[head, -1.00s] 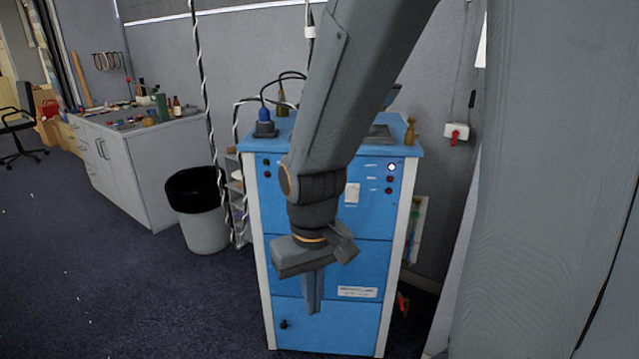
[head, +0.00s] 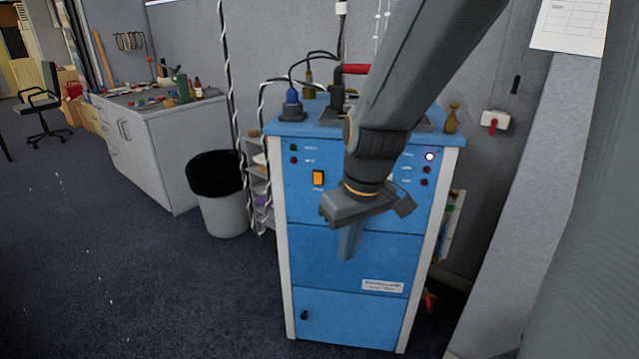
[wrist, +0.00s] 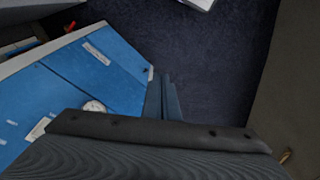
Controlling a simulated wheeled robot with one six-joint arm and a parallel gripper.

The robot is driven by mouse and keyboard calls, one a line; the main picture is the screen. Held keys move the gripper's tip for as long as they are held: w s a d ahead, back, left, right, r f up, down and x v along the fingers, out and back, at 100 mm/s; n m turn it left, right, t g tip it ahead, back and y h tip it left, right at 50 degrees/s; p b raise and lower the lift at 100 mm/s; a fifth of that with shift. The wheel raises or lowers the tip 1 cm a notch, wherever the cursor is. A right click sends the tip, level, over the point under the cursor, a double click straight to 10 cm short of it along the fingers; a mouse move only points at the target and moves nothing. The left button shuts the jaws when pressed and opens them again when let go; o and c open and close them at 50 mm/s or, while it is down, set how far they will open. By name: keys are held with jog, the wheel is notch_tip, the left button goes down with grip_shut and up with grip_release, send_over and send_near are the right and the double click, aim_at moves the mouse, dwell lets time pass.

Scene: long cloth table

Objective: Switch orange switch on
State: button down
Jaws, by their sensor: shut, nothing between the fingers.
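The orange switch (head: 318,178) is a small upright rectangle on the upper left of the blue cabinet's front (head: 345,262) in the head view. Whether it is on or off cannot be told. My gripper (head: 347,245) hangs in front of the cabinet, lower and to the right of the switch, apart from it. Its fingers are shut together and empty, pointing down. In the wrist view the shut fingers (wrist: 165,98) show beside the cabinet front (wrist: 100,70); I cannot make out the orange switch there.
A lit round lamp (head: 429,156) and dark knobs sit at the cabinet's upper right. Plugs with cables (head: 291,108) stand on top. A bin (head: 220,195) and a grey workbench (head: 150,150) are to the left.

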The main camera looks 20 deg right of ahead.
aim_at(318, 179)
jog(key=w+d+r+n+t+b, duration=0.1)
jog(key=w+r+n, duration=0.3)
jog(key=w, duration=0.5)
jog(key=w+r+n+t+y+b, duration=0.1)
jog(key=w+r+n+t+b, duration=0.2)
jog(key=w, duration=0.7)
jog(key=shift+d+r+n+t, duration=0.45)
jog(key=shift+r+n, duration=0.35)
jog(key=shift+n, duration=0.2)
jog(key=shift+w, duration=0.1)
jog(key=x, duration=0.3)
jog(key=w+x, duration=0.1)
jog(key=x, duration=0.3)
jog(key=d+x, duration=0.1)
jog(key=x, duration=0.3)
jog(key=shift+w+r, duration=0.3)
jog(key=shift+w+d+f+p, duration=0.1)
jog(key=shift+w+d+p, duration=0.15)
jog(key=shift+w, duration=0.15)
jog(key=shift+w+d+f+p, duration=0.1)
jog(key=shift+w+p, duration=0.1)
jog(key=shift+w, duration=0.2)
jog(key=shift+a+b, duration=0.15)
jog(key=shift+b, duration=0.2)
